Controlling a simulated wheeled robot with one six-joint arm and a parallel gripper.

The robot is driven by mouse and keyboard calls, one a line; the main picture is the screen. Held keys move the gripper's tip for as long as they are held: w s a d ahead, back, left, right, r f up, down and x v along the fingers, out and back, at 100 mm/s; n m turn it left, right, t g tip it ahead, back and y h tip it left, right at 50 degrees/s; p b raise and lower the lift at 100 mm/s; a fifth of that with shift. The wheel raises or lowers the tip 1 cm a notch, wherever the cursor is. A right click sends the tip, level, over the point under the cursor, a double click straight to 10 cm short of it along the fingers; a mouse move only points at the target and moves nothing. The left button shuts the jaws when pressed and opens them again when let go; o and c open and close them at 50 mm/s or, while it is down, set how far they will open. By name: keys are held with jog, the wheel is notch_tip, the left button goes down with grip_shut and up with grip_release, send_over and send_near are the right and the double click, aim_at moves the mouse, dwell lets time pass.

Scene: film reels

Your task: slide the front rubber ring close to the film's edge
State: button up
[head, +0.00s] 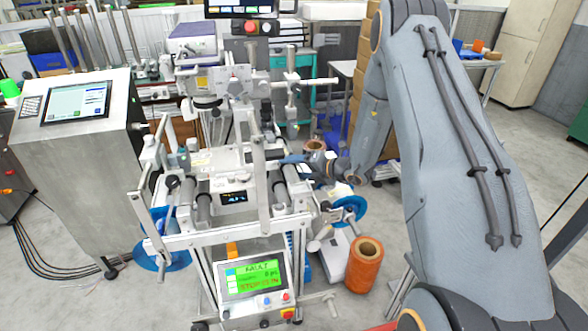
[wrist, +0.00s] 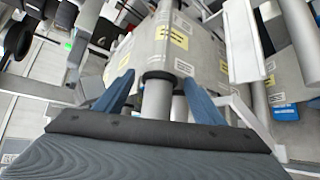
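In the wrist view, a dark rubber ring (wrist: 159,77) sits around a pale grey shaft (wrist: 157,100). The film (wrist: 172,42), a beige-grey web with yellow labels, lies just beyond the ring. My gripper (wrist: 159,78) has its two blue fingers apart, one on each side of the shaft near the ring. A narrow gap seems to show on both sides, so the fingers look open and not closed on it. In the head view, my gripper (head: 284,159) reaches in from the right at the machine's middle. I cannot make out the ring there.
The machine frame (head: 240,236) surrounds the rollers, with upright posts near my gripper. A screen (head: 252,277) at the front reads FAULT. An orange roll (head: 365,264) stands on the floor to the right. A white bar (wrist: 243,40) runs right of the film in the wrist view.

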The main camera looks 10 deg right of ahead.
jog(key=b+v, duration=0.2)
jog(key=v, duration=0.5)
jog(key=shift+s+d+r, duration=0.15)
jog(key=shift+s+d, duration=0.1)
jog(key=shift+s, duration=0.05)
